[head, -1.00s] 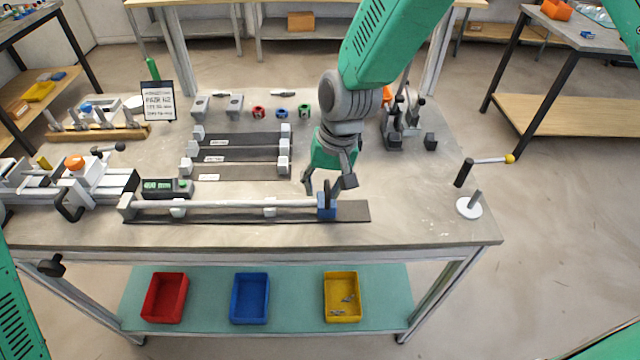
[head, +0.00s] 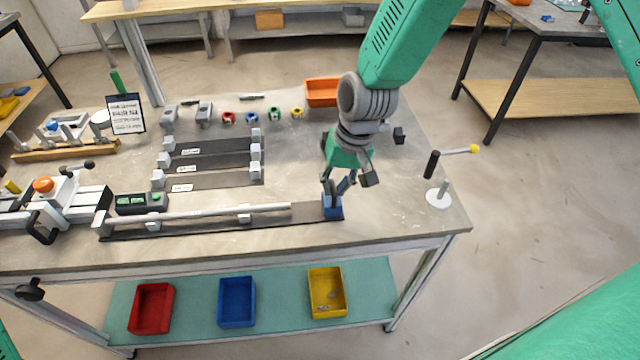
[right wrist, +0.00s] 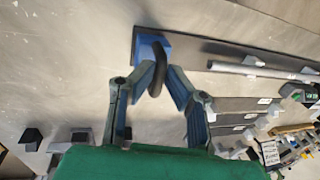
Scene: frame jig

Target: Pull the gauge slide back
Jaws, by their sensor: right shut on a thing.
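The gauge slide is a blue block (head: 332,209) with a dark upright handle, at the right end of the dark rail (head: 307,211). My right gripper (head: 334,188) comes down from above and is shut on the slide's handle. In the right wrist view the fingers (right wrist: 158,82) are on either side of the black curved handle (right wrist: 157,68), with the blue block (right wrist: 149,45) behind it. A pale rod (head: 200,214) lies along the rail on small supports. Its right end is clear of the slide by a visible gap. My left gripper is not in view.
A green-screen readout (head: 140,202) and a clamp with an orange knob (head: 44,185) stand left of the rail. An orange tray (head: 323,92) stands behind my right arm. A post with a white base (head: 438,199) is near the right edge. The table between is bare.

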